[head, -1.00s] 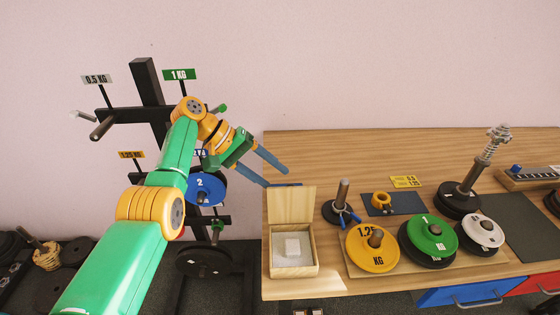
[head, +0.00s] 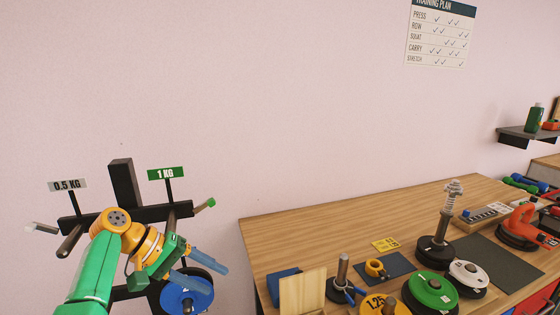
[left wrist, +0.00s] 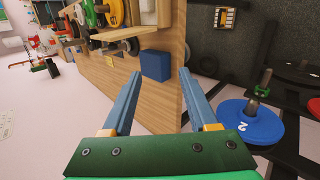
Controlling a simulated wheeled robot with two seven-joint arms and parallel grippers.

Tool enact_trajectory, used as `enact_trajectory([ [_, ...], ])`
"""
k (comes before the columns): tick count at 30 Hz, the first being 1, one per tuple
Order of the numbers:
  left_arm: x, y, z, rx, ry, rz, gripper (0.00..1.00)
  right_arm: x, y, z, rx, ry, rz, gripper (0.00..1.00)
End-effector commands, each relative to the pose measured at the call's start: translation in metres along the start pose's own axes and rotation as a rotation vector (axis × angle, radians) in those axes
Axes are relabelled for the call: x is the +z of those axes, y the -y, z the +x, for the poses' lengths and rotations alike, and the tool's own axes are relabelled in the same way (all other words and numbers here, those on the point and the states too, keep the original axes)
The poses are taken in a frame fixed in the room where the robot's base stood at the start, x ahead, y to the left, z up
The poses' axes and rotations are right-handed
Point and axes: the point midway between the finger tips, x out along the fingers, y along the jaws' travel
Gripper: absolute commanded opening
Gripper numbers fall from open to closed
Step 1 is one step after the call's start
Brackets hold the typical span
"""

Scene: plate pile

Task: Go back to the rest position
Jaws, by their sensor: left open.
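My left gripper (head: 207,270) is in the lower left of the head view, in front of the weight rack. Its two blue fingers are apart with nothing between them. The left wrist view also shows the open fingers (left wrist: 157,100), with the wooden bench side and a blue block (left wrist: 155,65) beyond them. A blue plate (head: 186,297) marked 2 in the wrist view hangs on the rack, just below the gripper in the head view. My right gripper is in neither view.
The black rack (head: 123,183) carries 0.5 KG (head: 67,185) and 1 KG (head: 165,173) signs. The wooden bench (head: 300,226) holds a yellow plate (head: 384,306), a green plate (head: 431,289), a white plate (head: 468,272) and a spring-topped post (head: 446,210).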

Motion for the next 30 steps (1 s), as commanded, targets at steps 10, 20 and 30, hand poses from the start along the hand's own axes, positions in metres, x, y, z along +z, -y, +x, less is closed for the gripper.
enact_trajectory([
  [10, -0.007, 0.056, 0.046, -0.098, -0.04, -0.059, 0.59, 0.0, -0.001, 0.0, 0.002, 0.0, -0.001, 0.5],
  [20, 0.007, 0.174, 0.123, -0.313, -0.103, -0.1, 0.59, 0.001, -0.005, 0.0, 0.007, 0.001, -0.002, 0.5],
  [30, 0.177, 0.41, 0.22, -0.745, -0.063, 0.179, 0.59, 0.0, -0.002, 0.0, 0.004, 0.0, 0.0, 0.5],
])
